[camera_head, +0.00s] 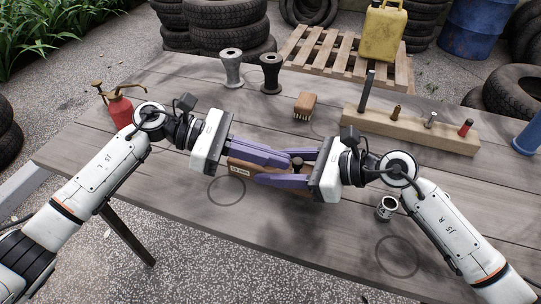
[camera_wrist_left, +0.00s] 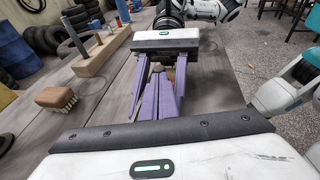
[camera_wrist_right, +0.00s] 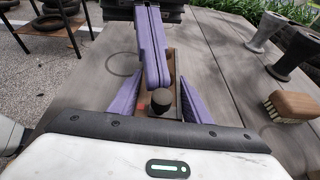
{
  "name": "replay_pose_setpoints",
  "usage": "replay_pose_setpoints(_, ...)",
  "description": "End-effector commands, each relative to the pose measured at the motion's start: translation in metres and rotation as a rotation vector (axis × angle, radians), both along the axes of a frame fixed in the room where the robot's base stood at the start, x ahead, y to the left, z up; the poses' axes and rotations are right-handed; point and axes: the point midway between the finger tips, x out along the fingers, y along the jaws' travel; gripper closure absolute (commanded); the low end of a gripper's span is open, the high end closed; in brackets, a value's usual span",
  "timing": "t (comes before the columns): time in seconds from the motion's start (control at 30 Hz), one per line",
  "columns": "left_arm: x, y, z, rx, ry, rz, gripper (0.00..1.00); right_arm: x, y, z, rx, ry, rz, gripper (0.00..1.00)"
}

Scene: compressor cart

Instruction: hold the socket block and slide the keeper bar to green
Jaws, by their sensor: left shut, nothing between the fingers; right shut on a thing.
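The wooden socket block (camera_head: 238,168) lies on the table between my grippers, with a pale printed label on its front. My right gripper (camera_wrist_right: 158,85) is shut on the block, one purple finger along each side. A dark round knob (camera_wrist_right: 158,101) stands up from the block, and it also shows in the head view (camera_head: 297,163). A red patch (camera_wrist_right: 141,106) shows beside the knob; I see no green. My left gripper (camera_head: 288,159) is shut and empty, its fingers together over the block, tips near the knob. They hide much of the block and any keeper bar.
A wooden rack (camera_head: 385,119) with several upright pieces, a brush (camera_head: 306,105), and grey (camera_head: 232,70) and black (camera_head: 271,75) flared pieces stand behind. A metal cup (camera_head: 387,208) stands at right, a red oil can (camera_head: 119,108) at left. The front table is mostly clear, with drawn circles.

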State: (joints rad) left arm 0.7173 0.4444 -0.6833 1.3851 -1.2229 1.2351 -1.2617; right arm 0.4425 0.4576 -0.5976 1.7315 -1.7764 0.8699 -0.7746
Motion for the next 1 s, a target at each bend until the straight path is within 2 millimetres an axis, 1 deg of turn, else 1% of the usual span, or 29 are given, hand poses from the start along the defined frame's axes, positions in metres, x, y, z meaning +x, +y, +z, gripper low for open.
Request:
replay_pose_setpoints(0.07,-0.001,-0.004,0.0,0.0,-0.001,-0.001,1.0,0.0,0.0,0.0,-0.001,0.0,0.0,0.85)
replay_pose_setpoints(0.2,-0.009,-0.022,0.001,-0.002,-0.001,-0.005,1.0,0.0,0.0,0.0,-0.001,0.0,0.0,0.85)
replay_pose_setpoints(0.3,-0.012,-0.031,0.001,-0.001,-0.001,-0.003,1.0,0.0,0.0,0.0,-0.001,0.0,0.0,0.85)
replay_pose_setpoints(0.63,-0.013,-0.031,0.0,-0.002,0.001,-0.005,1.0,-0.001,0.001,0.0,0.0,0.0,0.002,0.85)
replay_pose_setpoints(0.77,-0.011,-0.02,0.0,-0.001,0.001,-0.004,1.0,-0.001,0.001,0.0,0.001,0.0,0.002,0.85)
replay_pose_setpoints(0.87,-0.008,-0.002,0.0,0.002,0.0,0.002,1.0,-0.001,0.001,0.0,0.0,0.001,0.002,0.85)
replay_pose_setpoints(0.93,-0.006,0.014,0.0,0.003,-0.001,0.005,1.0,0.0,0.001,0.0,0.0,0.0,0.001,0.85)
replay_pose_setpoints(1.0,-0.004,0.03,0.006,0.003,-0.002,0.006,1.0,0.0,0.001,0.0,0.0,0.0,0.001,0.85)
